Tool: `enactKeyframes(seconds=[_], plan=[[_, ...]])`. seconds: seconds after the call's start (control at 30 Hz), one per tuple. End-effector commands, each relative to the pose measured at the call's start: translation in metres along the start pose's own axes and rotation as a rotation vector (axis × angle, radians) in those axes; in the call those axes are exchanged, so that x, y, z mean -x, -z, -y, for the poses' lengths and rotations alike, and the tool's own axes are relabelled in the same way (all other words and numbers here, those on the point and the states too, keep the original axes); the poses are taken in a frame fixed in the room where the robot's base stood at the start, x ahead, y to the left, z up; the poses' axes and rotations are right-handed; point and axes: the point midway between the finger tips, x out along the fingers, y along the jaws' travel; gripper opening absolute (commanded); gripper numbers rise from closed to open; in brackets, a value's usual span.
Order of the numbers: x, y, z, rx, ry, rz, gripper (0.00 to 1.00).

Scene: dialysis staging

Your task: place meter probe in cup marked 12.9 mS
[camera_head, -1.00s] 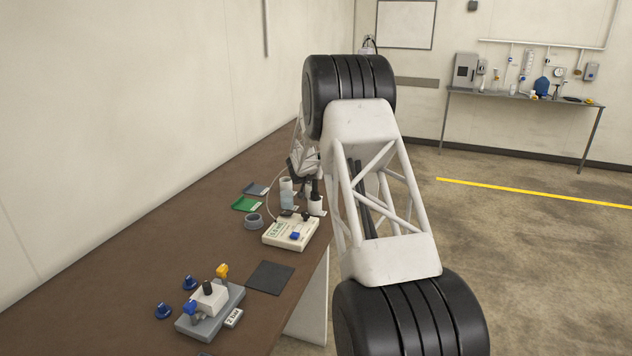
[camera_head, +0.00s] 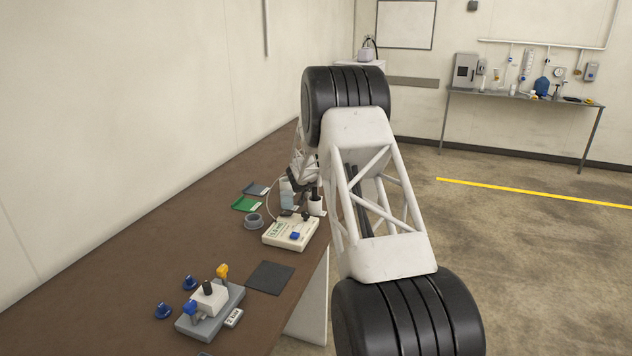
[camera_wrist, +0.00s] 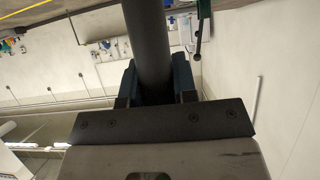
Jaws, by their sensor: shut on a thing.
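The meter (camera_head: 290,233) is a cream box with a blue button on the table, and a thin pale cable loops up from it towards my gripper. In the wrist view my gripper (camera_wrist: 155,80) is shut on a thick dark grey shaft, which looks like the meter probe (camera_wrist: 148,40). In the head view my gripper (camera_head: 298,181) is small and partly covered by my arm, just above the cups behind the meter. A pale bluish cup (camera_head: 287,194) and a white cup (camera_head: 316,207) stand there. Cup markings are unreadable, and the probe tip's place cannot be told.
A grey ring-shaped holder (camera_head: 254,221), a green card (camera_head: 246,204) and a grey-blue card (camera_head: 257,188) lie left of the cups. A dark mat (camera_head: 270,278) and a valve block (camera_head: 210,306) are nearer. Bare table lies to the left.

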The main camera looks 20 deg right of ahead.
Motion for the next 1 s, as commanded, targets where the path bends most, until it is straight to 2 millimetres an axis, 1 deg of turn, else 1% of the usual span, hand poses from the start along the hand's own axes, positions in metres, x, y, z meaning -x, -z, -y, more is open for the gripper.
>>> enactKeyframes(seconds=[0.17, 0.87, 0.9, 0.97, 1.0], plan=[[0.000, 0.001, 0.000, 0.000, 0.000, -0.001, 0.00], [-0.005, -0.010, 0.000, -0.001, 0.000, -0.001, 0.00], [-0.006, -0.010, 0.000, 0.000, 0.000, 0.000, 0.28], [-0.006, -0.010, 0.000, 0.000, 0.000, 0.000, 0.37], [-0.006, -0.010, 0.000, 0.000, 0.000, 0.000, 0.43]])
